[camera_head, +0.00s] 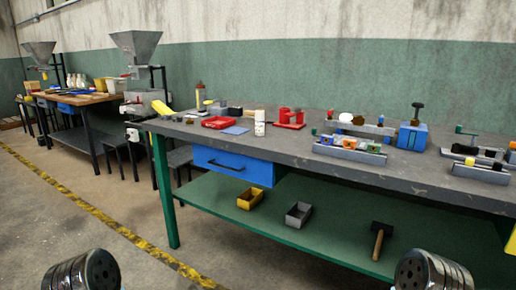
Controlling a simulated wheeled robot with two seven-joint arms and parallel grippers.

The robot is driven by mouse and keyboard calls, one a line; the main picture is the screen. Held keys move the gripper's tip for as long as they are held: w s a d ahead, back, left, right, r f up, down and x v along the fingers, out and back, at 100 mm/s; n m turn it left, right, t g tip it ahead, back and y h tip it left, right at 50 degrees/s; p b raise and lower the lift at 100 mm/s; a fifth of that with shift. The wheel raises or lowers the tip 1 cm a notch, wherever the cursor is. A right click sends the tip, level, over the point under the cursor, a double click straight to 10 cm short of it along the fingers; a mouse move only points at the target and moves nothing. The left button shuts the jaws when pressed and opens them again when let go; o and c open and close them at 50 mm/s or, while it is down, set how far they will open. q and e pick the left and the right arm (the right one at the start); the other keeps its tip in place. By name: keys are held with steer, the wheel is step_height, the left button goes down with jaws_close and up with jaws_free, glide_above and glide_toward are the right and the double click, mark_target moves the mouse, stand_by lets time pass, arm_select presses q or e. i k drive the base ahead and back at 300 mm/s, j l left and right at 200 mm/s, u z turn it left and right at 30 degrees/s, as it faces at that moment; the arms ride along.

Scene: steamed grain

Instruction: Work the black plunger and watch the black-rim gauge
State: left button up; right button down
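A black plunger-like knob (417,107) stands upright on a blue block (412,136) towards the right of the grey workbench (290,150). A white round thing (345,117) sits on a grey rail left of the block, with a small dark part beside it. It is too small to tell whether either is the black-rim gauge. Two dark cylindrical parts of my arms show at the bottom left and bottom right, well short of the bench. Neither gripper shows.
A grey rack of coloured parts (350,153) lies near the bench's front edge. A red holder (290,118), a red tray (219,122) and a white bottle (260,123) stand farther left. A hammer (378,243) lies on the green lower shelf (335,235).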

mark_target(418, 105)
steer(key=z, duration=2.05)
steer(key=i+l, duration=0.3)
steer(key=i, duration=0.2)
